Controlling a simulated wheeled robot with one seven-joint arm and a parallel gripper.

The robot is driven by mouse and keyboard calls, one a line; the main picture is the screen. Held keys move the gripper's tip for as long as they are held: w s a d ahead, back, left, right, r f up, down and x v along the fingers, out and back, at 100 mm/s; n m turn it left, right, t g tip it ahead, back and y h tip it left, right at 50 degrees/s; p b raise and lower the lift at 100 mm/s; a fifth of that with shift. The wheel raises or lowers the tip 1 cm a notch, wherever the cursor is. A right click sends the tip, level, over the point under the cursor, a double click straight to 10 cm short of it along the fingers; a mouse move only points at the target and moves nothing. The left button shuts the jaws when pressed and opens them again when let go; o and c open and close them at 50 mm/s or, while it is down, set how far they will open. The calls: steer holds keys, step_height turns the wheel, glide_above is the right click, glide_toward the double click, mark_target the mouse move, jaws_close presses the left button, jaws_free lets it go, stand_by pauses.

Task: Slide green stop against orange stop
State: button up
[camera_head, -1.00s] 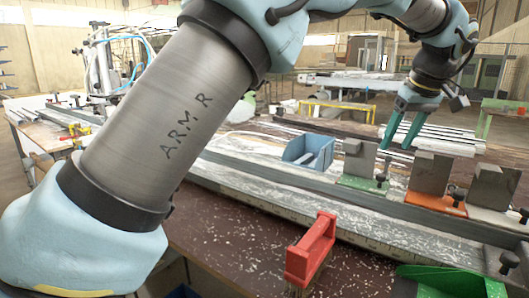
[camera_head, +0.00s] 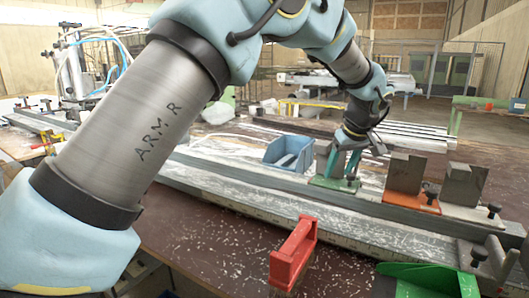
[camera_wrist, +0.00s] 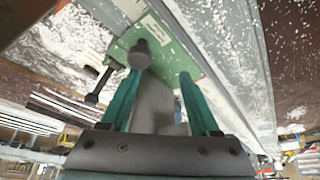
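The green stop (camera_head: 333,183) sits on the long metal rail, with its grey block partly hidden by my gripper (camera_head: 345,165) in the head view. The orange stop (camera_head: 411,199) with its grey block is to its right on the same rail, and a gap of bare rail separates them. In the wrist view my gripper (camera_wrist: 160,75) is open, its teal fingers on either side of the grey block. The green stop's base (camera_wrist: 185,50) and its round knob show beyond the fingertips. A gap shows between the block and the right-hand finger.
A white stop (camera_head: 471,213) with a grey block stands right of the orange one. A blue bin (camera_head: 289,152) is behind the rail, left of the green stop. A red handled tool (camera_head: 293,254) and a green scoop-like tray (camera_head: 428,280) are in front.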

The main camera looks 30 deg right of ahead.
steer(key=w+a+p, duration=0.2)
steer(key=w+a, duration=0.1)
steer(key=w, duration=0.3)
steer(key=w+a+p, duration=0.2)
steer(key=w+a, duration=0.2)
steer(key=w, duration=0.3)
steer(key=w+a+p, duration=0.2)
steer(key=w+a, duration=0.1)
steer(key=w, duration=0.3)
steer(key=shift+w+a+r, duration=0.15)
steer(key=shift+w+a, duration=0.05)
steer(key=shift+a, duration=0.1)
steer(key=shift+w+a+p, duration=0.35)
steer(key=shift+w+p, duration=0.05)
steer(key=shift+w, duration=0.2)
steer(key=shift+a+b, duration=0.1)
steer(key=shift+b, duration=0.25)
